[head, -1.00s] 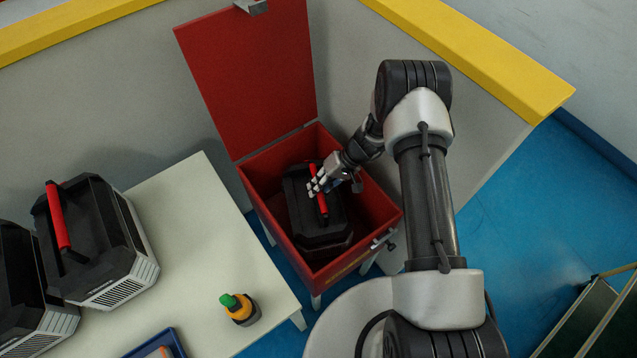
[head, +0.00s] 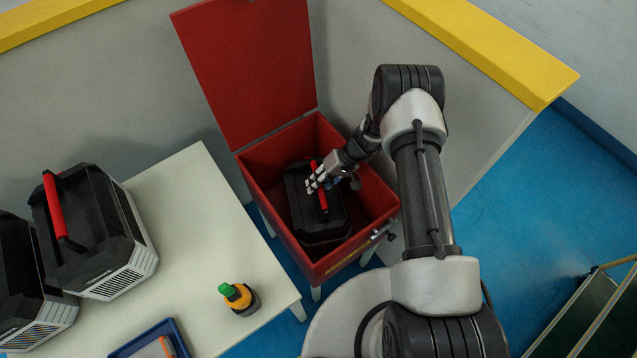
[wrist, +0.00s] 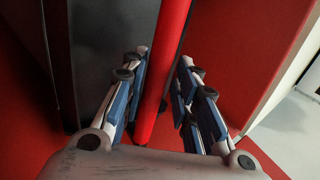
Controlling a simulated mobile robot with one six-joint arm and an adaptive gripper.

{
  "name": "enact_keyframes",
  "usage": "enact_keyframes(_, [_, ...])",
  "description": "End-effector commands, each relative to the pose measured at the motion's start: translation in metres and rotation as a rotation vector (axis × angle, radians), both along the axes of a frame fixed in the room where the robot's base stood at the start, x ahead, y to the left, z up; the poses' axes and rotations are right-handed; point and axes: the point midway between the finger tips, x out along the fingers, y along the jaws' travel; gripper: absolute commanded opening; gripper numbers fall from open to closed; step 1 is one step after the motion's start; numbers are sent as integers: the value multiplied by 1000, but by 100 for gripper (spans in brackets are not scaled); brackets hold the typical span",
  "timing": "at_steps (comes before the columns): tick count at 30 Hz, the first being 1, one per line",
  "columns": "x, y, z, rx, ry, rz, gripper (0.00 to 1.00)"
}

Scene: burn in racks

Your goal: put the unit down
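The unit (head: 305,215), a black case with a red bar handle (head: 322,200), is inside the red box (head: 352,250), below its rim. It looks upright; its underside and the box floor beneath it are hidden. My gripper (head: 322,183) reaches into the box from the upper right, at the handle. In the wrist view, the fingers of my gripper (wrist: 163,85) stand on either side of the red handle (wrist: 165,60). They are parted, with a visible gap on the right side of the handle. The unit's dark side (wrist: 105,50) is at the left there.
The box's red lid (head: 250,70) stands open at the back. A grey partition (head: 480,150) stands behind the box.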

Motion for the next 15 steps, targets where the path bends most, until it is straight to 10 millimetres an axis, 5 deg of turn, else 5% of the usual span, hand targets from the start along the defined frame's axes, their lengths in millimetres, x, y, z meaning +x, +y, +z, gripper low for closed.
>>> enact_keyframes(15, [2,-6,9,-1,-2,-1,37])
